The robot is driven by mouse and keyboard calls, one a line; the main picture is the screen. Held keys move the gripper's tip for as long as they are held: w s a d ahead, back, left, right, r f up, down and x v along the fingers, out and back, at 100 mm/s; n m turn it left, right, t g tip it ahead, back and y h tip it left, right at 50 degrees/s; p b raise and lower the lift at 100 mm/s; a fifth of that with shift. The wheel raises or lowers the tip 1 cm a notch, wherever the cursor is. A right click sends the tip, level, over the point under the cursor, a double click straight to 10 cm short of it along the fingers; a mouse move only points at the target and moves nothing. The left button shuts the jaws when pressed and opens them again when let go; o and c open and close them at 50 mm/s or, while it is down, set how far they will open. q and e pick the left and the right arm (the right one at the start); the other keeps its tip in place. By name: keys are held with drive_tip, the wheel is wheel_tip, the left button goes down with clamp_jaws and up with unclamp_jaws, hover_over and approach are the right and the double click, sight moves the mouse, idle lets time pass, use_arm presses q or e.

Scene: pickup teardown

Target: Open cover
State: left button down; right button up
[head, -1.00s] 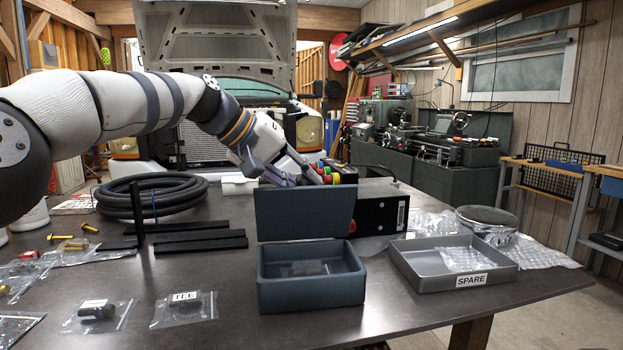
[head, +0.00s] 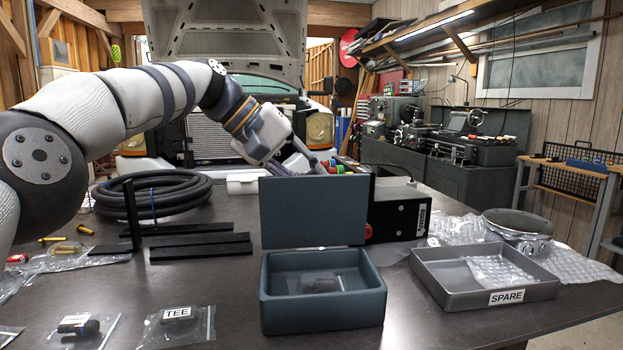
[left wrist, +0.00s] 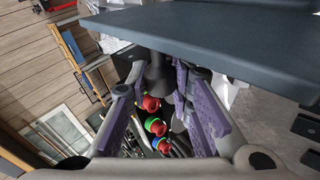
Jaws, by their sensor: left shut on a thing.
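The blue-grey box (head: 322,308) sits on the table in the head view, its top uncovered. Its flat cover (head: 312,212) stands roughly upright along the box's back edge. A small clear bag with a dark part (head: 318,284) lies inside. My left gripper (left wrist: 165,92) is behind the cover, its purple-padded fingers closed around a dark knob-like post (left wrist: 158,72) beside the cover, whose broad face also shows in the left wrist view (left wrist: 225,40). In the head view the cover partly hides the fingers. My right gripper is not in view.
A grey SPARE tray (head: 450,290) with bubble wrap stands right. A black unit (head: 396,222) is behind the cover. Black bars (head: 200,240) and a coiled hose (head: 155,195) lie left. The bagged TEE part (head: 178,318) is front left. Red, green and blue-ringed caps (left wrist: 152,115) are close to the fingers.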

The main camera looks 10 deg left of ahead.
use_arm(q)
drive_tip(key=shift+w+a+f, duration=0.1)
drive_tip(key=shift+f, duration=0.2)
drive_tip(key=c, duration=1.4)
unclamp_jaws()
drive_tip(key=shift+w, duration=0.15)
drive_tip(key=shift+a+r, duration=0.1)
drive_tip(key=shift+r, duration=0.15)
drive_tip(key=v, duration=0.7)
drive_tip(key=shift+f, duration=0.1)
